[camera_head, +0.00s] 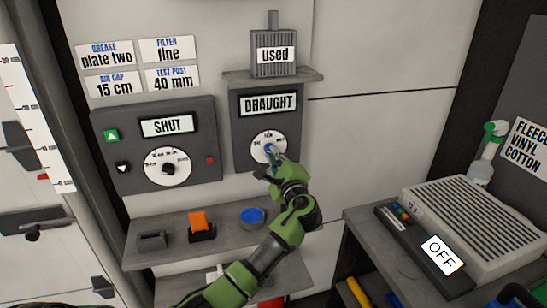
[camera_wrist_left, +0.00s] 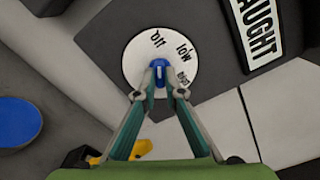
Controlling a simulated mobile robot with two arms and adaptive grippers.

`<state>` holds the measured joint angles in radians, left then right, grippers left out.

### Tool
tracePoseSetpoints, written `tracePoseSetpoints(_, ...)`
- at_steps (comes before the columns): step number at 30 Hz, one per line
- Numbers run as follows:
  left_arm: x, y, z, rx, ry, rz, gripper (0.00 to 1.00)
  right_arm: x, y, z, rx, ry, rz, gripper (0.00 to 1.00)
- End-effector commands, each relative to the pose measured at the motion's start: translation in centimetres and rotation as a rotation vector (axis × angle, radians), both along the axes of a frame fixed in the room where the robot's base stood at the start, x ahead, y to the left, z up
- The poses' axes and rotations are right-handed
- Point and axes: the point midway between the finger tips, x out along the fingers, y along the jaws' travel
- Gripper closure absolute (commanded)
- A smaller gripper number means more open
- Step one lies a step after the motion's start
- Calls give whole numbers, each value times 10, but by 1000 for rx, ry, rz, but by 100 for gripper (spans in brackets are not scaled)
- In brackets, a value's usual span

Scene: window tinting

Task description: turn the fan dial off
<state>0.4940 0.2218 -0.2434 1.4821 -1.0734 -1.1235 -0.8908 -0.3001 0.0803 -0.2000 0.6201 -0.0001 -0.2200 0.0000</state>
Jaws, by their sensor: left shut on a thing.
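The fan dial is a white round dial (camera_head: 261,139) on the dark grey panel under the DRAUGHT label (camera_head: 268,103). In the left wrist view the dial face (camera_wrist_left: 137,62) reads "off", "low" and a third mark partly hidden by a finger. Its small blue knob (camera_wrist_left: 159,66) sits at the middle between my fingertips. My left gripper (camera_head: 271,157) reaches up from below and is shut on the blue knob; it also shows in the left wrist view (camera_wrist_left: 160,84). Which mark the knob points to is unclear. My right gripper is out of view.
A control panel (camera_head: 195,115) reading SHUT stands left of the fan panel. A shelf (camera_head: 178,227) below holds an orange item (camera_head: 199,223) and a blue round item (camera_head: 252,215). A slatted grey unit (camera_head: 470,220) with an OFF sign (camera_head: 442,255) stands at right.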

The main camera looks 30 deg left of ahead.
Motion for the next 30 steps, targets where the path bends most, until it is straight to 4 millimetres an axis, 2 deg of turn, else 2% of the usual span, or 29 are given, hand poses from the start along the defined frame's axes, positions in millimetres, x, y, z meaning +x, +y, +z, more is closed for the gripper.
tracePoseSetpoints(6,0,-1,-2,-5,1,0,100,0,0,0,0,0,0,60)
tracePoseSetpoints(7,0,-1,-2,-6,0,0,88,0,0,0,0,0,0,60)
tracePoseSetpoints(9,0,-1,-2,-5,0,0,74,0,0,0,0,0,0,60)
tracePoseSetpoints(21,-3,-4,-1,-3,0,-1,74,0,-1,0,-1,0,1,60)
tracePoseSetpoints(26,-18,-22,-2,-5,0,-3,74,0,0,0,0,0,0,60)
tracePoseSetpoints(30,-37,-46,-2,-6,0,-3,74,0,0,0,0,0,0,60)
